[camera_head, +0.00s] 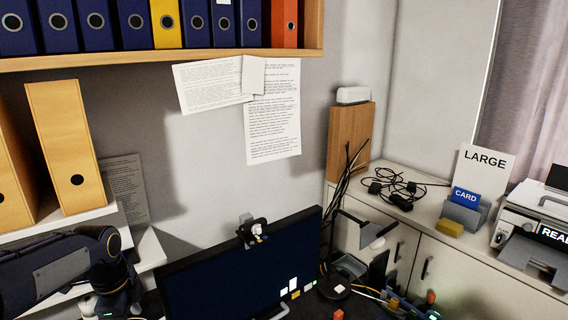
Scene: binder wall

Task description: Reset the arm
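My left arm (60,270) comes in from the left at the bottom and bends downward in front of the lower white shelf. Its gripper fingers do not show; the arm runs out of the bottom edge. My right arm and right gripper are not in view. The task names no other object.
A wooden shelf (180,60) with blue, yellow and orange binders spans the top left. Yellow binders (68,145) stand on a white shelf. A dark monitor (240,270) stands at bottom centre. Cables (398,190), a blue card (466,197) and a printer (535,220) occupy the right cabinet.

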